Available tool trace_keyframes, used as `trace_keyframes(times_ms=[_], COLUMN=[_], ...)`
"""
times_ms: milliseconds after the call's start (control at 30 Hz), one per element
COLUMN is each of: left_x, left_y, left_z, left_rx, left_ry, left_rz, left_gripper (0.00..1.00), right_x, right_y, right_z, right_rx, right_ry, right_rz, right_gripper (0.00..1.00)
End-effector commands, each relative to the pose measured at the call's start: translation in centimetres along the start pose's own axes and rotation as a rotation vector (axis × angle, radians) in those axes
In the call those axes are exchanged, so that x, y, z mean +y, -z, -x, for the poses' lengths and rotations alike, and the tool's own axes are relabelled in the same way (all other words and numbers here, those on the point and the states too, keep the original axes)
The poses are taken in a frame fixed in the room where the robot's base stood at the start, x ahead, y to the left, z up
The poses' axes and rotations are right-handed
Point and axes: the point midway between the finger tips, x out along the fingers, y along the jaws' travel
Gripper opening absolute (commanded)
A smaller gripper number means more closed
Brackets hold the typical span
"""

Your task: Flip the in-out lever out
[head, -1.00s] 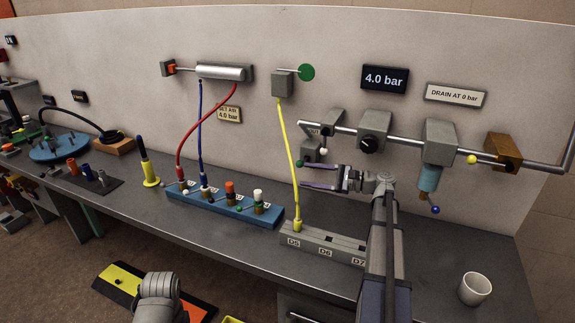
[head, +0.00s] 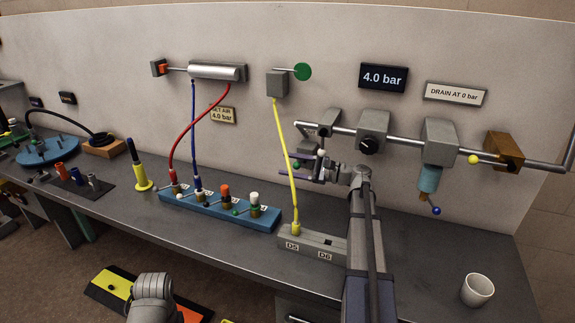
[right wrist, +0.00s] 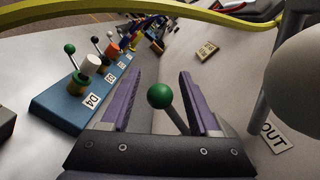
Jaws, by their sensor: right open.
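A green-knobbed lever (right wrist: 160,96) stands between the fingers of my right gripper (right wrist: 160,76) in the right wrist view. The fingers are open on both sides of the knob, with gaps showing. An OUT label (right wrist: 274,136) is on the panel to the right, and a large white ball (right wrist: 303,68) is close to the camera. In the head view, my right gripper (head: 297,169) is at the small valve below the left end of the pipe, partly covering it. A white knob (head: 320,153) shows there. My left gripper is not in view.
A yellow hose (head: 285,150) hangs just left of the right gripper, down to the grey D5 block (head: 318,246). A blue block (head: 215,205) with several levers is further left. The pipe (head: 405,143) runs along the wall. A white mug (head: 477,290) stands at the right.

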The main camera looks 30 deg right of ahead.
Motion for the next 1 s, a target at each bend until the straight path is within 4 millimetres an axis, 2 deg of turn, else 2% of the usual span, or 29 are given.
trace_keyframes(times_ms=[133,400,900,967,1000], left_x=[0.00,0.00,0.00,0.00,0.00], left_y=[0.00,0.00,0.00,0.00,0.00], left_z=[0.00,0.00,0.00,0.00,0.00], left_rx=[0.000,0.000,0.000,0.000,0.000], left_ry=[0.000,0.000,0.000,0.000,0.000], left_rz=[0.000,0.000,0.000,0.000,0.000], left_gripper=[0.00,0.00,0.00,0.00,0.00], right_x=[0.01,0.01,0.01,0.01,0.01], right_y=[0.00,0.00,-0.01,-0.01,-0.01], right_z=[-0.79,-0.90,-0.87,-0.87,-0.87], right_rx=[0.000,0.000,0.000,0.000,0.000], right_ry=[0.000,0.000,0.000,0.000,0.000], right_rz=[0.000,0.000,0.000,0.000,0.000], right_gripper=[0.62,0.62,0.07,0.00,0.00])
